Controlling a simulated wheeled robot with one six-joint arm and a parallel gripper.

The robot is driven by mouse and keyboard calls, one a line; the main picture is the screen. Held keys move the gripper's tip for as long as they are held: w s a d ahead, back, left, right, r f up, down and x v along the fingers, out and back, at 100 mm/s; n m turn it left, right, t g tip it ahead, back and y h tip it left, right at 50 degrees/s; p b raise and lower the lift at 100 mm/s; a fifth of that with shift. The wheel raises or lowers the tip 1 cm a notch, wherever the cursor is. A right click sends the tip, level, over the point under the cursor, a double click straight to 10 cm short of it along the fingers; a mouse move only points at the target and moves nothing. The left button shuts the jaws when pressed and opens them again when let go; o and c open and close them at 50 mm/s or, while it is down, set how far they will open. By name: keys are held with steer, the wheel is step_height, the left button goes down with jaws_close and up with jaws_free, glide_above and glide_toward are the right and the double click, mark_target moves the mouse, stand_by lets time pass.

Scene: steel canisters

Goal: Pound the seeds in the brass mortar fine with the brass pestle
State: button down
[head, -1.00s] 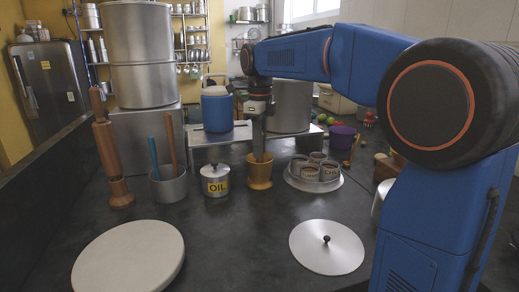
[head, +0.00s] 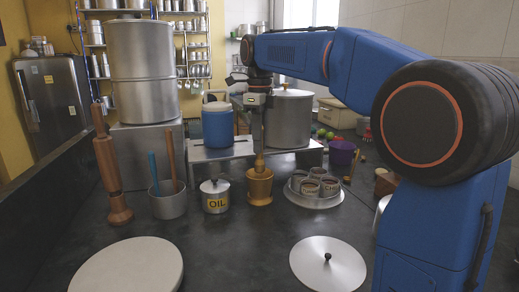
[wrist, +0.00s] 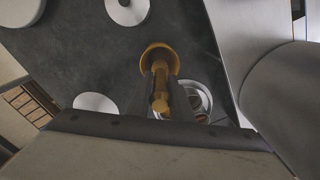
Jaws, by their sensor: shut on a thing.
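The brass mortar (head: 259,188) stands upright on the dark counter, right of the oil canister. My gripper (head: 258,143) is above it, pointing down, shut on the brass pestle (head: 260,163). The pestle is upright, its lower part over or within the mortar's mouth; I cannot tell whether its tip touches the bottom. In the wrist view the pestle (wrist: 160,88) runs between my two dark fingers toward the mortar's rim (wrist: 148,58). The seeds are not visible.
The oil canister (head: 215,204) stands close left, and a steel tray (head: 316,202) of small tins close right. A utensil pot (head: 168,203) and wooden mill (head: 108,165) are further left. A lid (head: 328,275) and pale round board (head: 125,278) lie in front, with bare counter between.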

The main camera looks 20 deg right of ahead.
steer(key=shift+r, duration=1.85)
